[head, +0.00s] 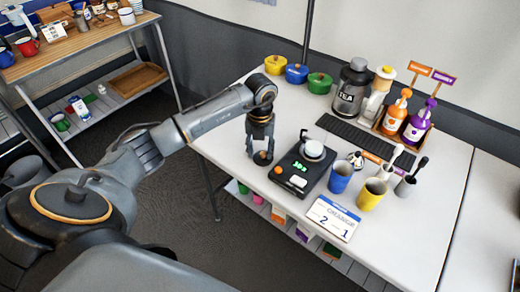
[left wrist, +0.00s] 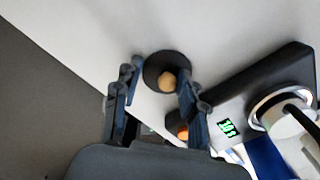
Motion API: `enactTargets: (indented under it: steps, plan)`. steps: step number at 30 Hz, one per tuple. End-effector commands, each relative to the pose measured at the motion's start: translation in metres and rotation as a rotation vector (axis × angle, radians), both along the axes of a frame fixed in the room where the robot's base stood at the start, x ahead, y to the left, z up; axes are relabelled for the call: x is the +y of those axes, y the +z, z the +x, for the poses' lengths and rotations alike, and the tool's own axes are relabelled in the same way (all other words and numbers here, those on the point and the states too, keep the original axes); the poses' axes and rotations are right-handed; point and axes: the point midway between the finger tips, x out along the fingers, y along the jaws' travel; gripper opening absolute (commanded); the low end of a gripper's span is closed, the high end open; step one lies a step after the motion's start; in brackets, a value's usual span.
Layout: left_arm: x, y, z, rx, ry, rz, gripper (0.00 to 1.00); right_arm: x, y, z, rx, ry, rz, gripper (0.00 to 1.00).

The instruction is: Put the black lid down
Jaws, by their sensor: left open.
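The black lid (head: 262,158) is a small dark disc with a tan knob. It lies on the white table, left of the black scale (head: 300,168). In the left wrist view the lid (left wrist: 152,72) shows at the fingertips, knob facing the camera. My left gripper (head: 260,145) points down over the lid. In the left wrist view its fingers (left wrist: 158,82) are spread, with a gap between them and the knob. Whether a finger touches the lid's rim, I cannot tell. My right gripper is not in view.
A small white pot (head: 313,150) stands on the scale. Blue (head: 340,177) and yellow (head: 371,194) cups and a calendar (head: 333,217) stand to the right. Yellow, blue and green (head: 319,83) lidded pots stand at the back. The table is clear left of the lid.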

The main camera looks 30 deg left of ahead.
Motion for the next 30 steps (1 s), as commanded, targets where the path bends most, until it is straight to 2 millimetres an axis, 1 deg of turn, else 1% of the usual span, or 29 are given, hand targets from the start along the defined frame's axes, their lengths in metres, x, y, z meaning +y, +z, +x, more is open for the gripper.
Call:
enactTargets:
  steps: [4,7,15,18,21,25,30]
  plan:
    - [0.000,0.006,0.000,-0.001,0.000,0.000,0.41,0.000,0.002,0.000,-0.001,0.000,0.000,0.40]
    - [0.000,0.019,0.001,-0.004,-0.001,0.000,0.41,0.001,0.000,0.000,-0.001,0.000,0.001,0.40]
    - [0.000,0.078,0.001,-0.006,0.000,0.001,0.41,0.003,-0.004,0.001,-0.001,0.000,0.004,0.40]
    - [0.000,0.097,0.001,-0.005,0.000,0.001,0.41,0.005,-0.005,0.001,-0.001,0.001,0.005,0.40]
    - [0.000,0.111,0.001,-0.003,-0.001,0.001,0.41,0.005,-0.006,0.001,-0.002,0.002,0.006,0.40]
    - [0.000,0.121,0.001,-0.001,0.000,0.000,0.41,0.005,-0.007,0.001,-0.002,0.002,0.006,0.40]
    - [0.000,0.124,0.000,0.001,0.000,0.000,0.41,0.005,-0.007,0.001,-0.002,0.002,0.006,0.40]
